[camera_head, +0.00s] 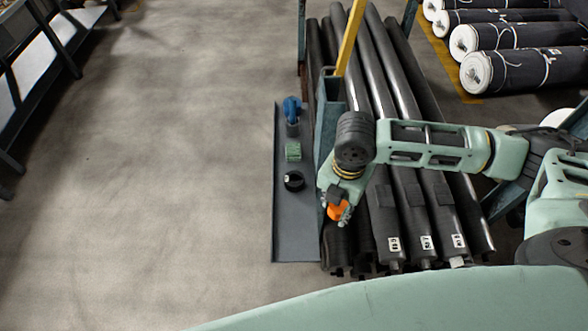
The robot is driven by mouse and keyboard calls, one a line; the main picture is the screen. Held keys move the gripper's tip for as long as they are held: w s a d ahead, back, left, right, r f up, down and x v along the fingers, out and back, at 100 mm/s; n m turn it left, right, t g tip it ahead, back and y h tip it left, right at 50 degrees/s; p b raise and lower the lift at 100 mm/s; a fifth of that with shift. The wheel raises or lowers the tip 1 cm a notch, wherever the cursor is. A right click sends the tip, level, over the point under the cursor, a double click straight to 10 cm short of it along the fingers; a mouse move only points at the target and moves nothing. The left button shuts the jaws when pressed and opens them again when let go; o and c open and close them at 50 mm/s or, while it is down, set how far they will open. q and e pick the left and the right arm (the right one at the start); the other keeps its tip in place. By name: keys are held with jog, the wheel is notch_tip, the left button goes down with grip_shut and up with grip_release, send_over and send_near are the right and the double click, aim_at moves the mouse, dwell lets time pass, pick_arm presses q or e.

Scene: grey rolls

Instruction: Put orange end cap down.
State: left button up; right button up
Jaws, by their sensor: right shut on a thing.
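An orange end cap (338,210) shows at the tip of my right gripper (336,204). The right gripper is shut on the cap, next to the right edge of a narrow dark tray or shelf (295,232). The arm comes in from the right over the rolls. Most of the fingers are hidden by the wrist and the cap. I cannot tell whether the cap touches anything below it. My left gripper is not in view.
The dark shelf holds a black ring (294,181), a green block (293,152) and a blue tool (291,108); its near end is bare. Long dark rolls (408,185) lie right of it behind a post (327,125). Open floor (170,170) lies left.

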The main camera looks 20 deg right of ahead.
jog(key=w+a+f+p, duration=0.1)
jog(key=w+a+f, duration=0.1)
jog(key=w+a+f+p, duration=0.1)
jog(key=w+a+f, duration=0.1)
jog(key=w+a, duration=0.1)
jog(key=w+a+f, duration=0.2)
jog(key=a, duration=0.1)
jog(key=shift+w+a+f+p, duration=0.15)
jog(key=shift+w+f+p, duration=0.15)
jog(key=shift+p, duration=0.1)
jog(key=shift+a+f, duration=0.1)
jog(key=shift+f, duration=0.05)
notch_tip(320, 180, down, 3)
jog(key=shift+f+p, duration=0.1)
jog(key=shift+p, duration=0.55)
jog(key=shift+f, duration=0.4)
jog(key=o, duration=0.9)
